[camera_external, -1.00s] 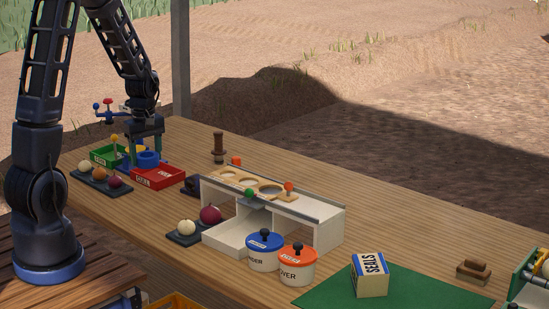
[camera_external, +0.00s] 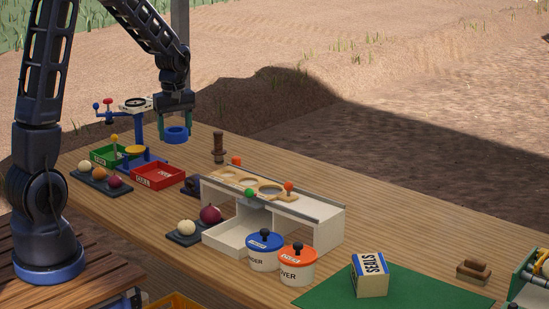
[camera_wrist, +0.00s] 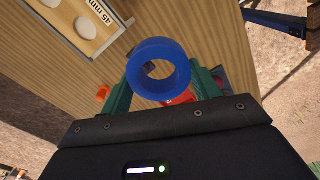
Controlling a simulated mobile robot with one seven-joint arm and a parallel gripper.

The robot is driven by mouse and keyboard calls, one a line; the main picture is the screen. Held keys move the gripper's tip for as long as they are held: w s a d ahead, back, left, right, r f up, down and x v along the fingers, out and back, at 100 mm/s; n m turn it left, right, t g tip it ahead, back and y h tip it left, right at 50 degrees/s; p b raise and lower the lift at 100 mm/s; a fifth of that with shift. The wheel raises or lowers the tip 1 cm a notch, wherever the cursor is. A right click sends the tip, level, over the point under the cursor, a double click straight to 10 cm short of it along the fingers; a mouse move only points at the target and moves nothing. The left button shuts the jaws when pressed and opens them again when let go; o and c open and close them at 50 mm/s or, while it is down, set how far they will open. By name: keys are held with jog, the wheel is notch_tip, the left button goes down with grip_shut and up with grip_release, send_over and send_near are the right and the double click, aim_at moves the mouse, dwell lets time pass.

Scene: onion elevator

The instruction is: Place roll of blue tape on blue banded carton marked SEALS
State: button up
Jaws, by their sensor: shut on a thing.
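The roll of blue tape (camera_external: 176,134) is held in my gripper (camera_external: 175,128), raised above the far left part of the table. In the wrist view the blue roll (camera_wrist: 158,53) sits between the green fingers of my gripper (camera_wrist: 158,82), its hole facing the camera. The SEALS carton (camera_external: 370,276) is a cream box with a blue band and lettering. It stands upright on a green mat (camera_external: 325,290) at the front right, far from my gripper. Its top looks bare.
A white stand (camera_external: 325,228) with a wooden top board lies between my gripper and the carton. Two lidded pots, blue (camera_external: 264,250) and orange (camera_external: 297,264), stand left of the carton. A blue scale (camera_external: 140,135) and a red tray (camera_external: 158,176) are near the gripper.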

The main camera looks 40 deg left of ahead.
jog(key=w+d+r+m, duration=0.15)
jog(key=w+d, duration=0.25)
jog(key=d, duration=0.4)
jog(key=w+d+r+m, duration=0.1)
jog(key=w+d+m, duration=0.2)
jog(key=w+d, duration=0.35)
notch_tip(320, 180, up, 3)
jog(key=m, duration=0.9)
send_over(372, 262)
notch_tip(372, 262, down, 20)
jog(key=shift+s+r, duration=0.1)
jog(key=shift+r, duration=0.05)
jog(key=o, duration=1)
